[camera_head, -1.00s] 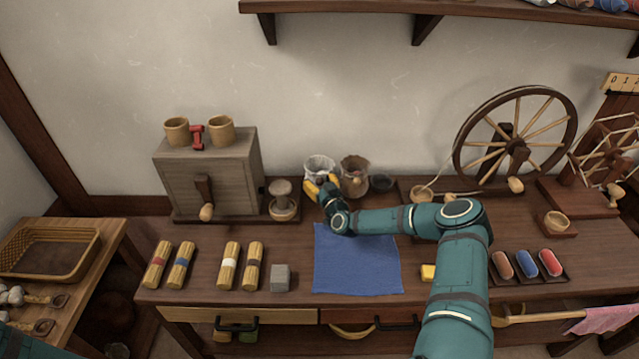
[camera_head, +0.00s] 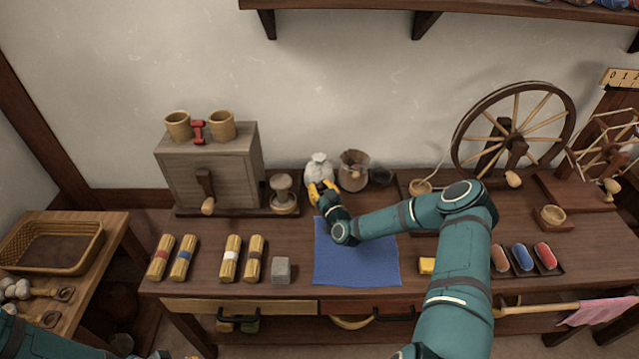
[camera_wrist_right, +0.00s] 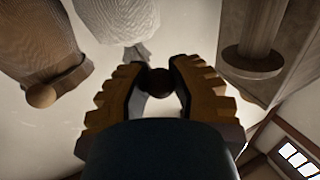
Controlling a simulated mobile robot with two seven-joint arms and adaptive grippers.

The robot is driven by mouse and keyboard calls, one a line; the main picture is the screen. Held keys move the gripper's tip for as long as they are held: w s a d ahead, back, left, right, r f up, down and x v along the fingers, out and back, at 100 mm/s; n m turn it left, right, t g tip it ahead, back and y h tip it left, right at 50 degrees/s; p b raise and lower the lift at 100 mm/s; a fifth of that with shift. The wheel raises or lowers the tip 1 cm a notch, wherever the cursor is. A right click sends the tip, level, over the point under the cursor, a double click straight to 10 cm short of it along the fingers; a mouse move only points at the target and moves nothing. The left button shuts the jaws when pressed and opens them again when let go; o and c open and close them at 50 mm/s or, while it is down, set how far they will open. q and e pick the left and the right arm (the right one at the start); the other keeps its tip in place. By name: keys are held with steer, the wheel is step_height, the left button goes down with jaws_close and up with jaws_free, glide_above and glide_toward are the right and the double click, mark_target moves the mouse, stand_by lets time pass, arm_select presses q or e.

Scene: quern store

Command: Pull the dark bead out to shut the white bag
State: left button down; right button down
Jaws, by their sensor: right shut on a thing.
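The white bag (camera_head: 319,169) stands at the back of the bench, its top gathered into a narrow, puckered neck. It also shows at the top of the right wrist view (camera_wrist_right: 118,18). My right gripper (camera_head: 322,190) is in front of the bag. In the wrist view its fingers are shut on the dark bead (camera_wrist_right: 158,82), which is apart from the bag. The bead is hidden in the head view. My left arm shows at the bottom left edge, with only a sliver of what looks like its gripper, too little to tell its state.
A brown bag (camera_head: 353,171) with a tan bead (camera_wrist_right: 40,96) stands close to the right of the white bag. A blue cloth (camera_head: 356,262) lies in front, beneath my right forearm.

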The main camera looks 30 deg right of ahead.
steer(key=c, duration=0.7)
jaws_free()
steer(key=shift+s, duration=0.1)
steer(key=s, duration=0.4)
steer(key=s+a, duration=0.1)
steer(key=s, duration=0.2)
steer(key=s+a, duration=0.1)
steer(key=s, duration=0.3)
steer(key=shift+s, duration=0.35)
